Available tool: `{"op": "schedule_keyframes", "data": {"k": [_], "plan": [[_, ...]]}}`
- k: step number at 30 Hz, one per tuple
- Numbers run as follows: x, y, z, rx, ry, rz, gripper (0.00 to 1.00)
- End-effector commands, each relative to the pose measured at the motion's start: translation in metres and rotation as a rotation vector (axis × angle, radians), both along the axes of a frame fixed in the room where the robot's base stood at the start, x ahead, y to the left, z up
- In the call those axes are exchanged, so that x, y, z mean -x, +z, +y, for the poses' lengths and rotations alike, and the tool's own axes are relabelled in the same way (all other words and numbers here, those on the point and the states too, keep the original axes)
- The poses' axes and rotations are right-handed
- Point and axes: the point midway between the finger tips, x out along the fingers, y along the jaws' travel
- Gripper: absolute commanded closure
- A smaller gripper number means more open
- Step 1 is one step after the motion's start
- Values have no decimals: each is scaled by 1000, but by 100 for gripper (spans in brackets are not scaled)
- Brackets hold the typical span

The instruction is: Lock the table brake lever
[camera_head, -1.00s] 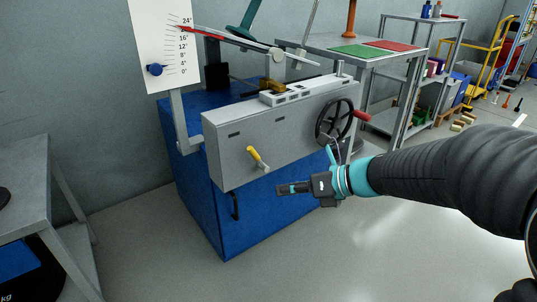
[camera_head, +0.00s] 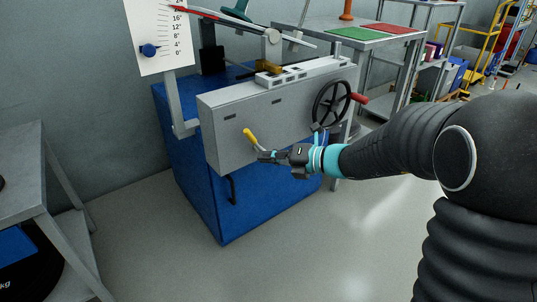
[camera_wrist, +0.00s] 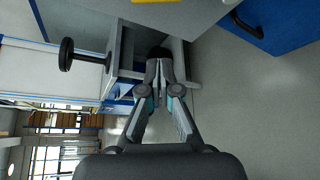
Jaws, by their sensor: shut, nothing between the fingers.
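The brake lever (camera_head: 249,135) has a yellow handle and sits on the front of the grey table housing (camera_head: 226,160). Its handle tilts up to the left. My gripper (camera_head: 261,156) is shut and empty, with its tips at the lower end of the lever in the head view. I cannot tell whether they touch it. In the wrist view my gripper (camera_wrist: 159,56) shows its fingers together, and only a sliver of yellow (camera_wrist: 150,1) shows at the top edge. The lever's pivot is mostly hidden behind my fingertips in the head view.
A black handwheel (camera_head: 331,104) with a red grip (camera_head: 359,98) sits right of the lever. A blue cabinet (camera_head: 262,212) with a black handle (camera_head: 232,190) is below. A grey side table (camera_head: 22,180) stands at left. Floor in front is clear.

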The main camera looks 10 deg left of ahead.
Motion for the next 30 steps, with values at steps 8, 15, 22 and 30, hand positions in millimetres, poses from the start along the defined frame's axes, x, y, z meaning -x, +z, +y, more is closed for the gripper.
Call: {"op": "schedule_keyframes", "data": {"k": [8,15,22,30], "plan": [[-11,-16,50,1,4,1,100],[-30,-11,66,0,-3,-3,100],[-46,-2,57,0,0,0,100],[-48,0,56,0,1,0,100]]}}
